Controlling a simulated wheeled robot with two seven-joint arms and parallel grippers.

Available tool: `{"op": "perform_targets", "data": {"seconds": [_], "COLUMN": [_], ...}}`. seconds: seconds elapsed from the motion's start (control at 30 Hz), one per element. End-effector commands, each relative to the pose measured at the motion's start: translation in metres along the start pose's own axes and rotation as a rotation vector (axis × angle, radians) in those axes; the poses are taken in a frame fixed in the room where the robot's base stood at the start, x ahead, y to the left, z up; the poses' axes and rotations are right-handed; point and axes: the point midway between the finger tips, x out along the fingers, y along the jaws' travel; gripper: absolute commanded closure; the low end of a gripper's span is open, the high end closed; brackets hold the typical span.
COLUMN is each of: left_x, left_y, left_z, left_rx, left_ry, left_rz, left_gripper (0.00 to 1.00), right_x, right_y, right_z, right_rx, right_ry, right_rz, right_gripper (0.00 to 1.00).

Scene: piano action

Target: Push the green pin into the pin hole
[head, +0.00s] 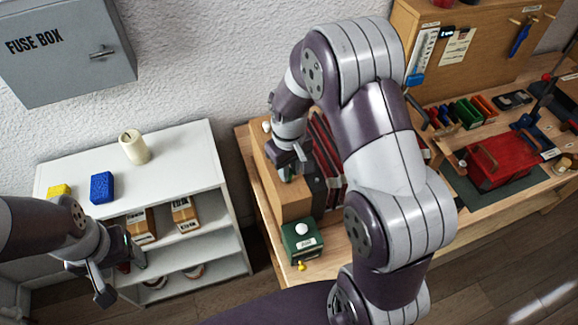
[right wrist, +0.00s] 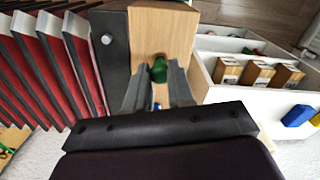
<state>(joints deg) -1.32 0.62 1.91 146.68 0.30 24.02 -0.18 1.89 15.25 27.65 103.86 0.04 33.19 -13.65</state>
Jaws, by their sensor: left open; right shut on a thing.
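The green pin (right wrist: 159,71) is between the fingertips of my right gripper (right wrist: 158,80) in the right wrist view. In the head view my right gripper (head: 288,160) points down at the wooden block (head: 287,203), and a bit of green shows under its fingers. The gripper is shut on the pin, just over or at the block's face; the wrist view also shows the block (right wrist: 160,28). The pin hole is not visible, and I cannot tell how deep the pin sits. My left gripper (head: 118,277) is open and empty in front of the white shelf.
Dark plates with red strips (head: 325,150) stand close right of the block. A green box with a white knob (head: 301,241) stands in front of it. The white shelf (head: 185,150) at left holds a candle, sponges and wooden boxes. A red toolbox (head: 500,160) lies at right.

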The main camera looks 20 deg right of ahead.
Motion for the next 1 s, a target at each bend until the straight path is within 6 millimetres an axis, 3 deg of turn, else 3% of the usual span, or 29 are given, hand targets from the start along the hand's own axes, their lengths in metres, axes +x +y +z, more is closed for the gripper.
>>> {"op": "perform_targets", "data": {"seconds": [0.93,0.97,1.0], "left_x": [0.0028,0.0028,0.0028], "left_y": [0.0000,0.0000,0.0000], "left_z": [0.0003,0.0003,0.0003], "left_rx": [0.000,0.000,0.000], "left_ry": [0.000,0.000,0.000], "left_rz": [0.000,0.000,0.000], "left_gripper": [0.38,0.38,0.38], "right_x": [0.0080,0.0080,0.0080], "right_y": [0.0000,0.0000,0.0000], "right_z": [-0.0002,-0.0002,-0.0001], "right_rx": [0.000,0.000,0.000], "right_ry": [0.000,0.000,0.000], "right_rz": [0.000,0.000,0.000], "right_gripper": [1.00,0.68,0.55]}}
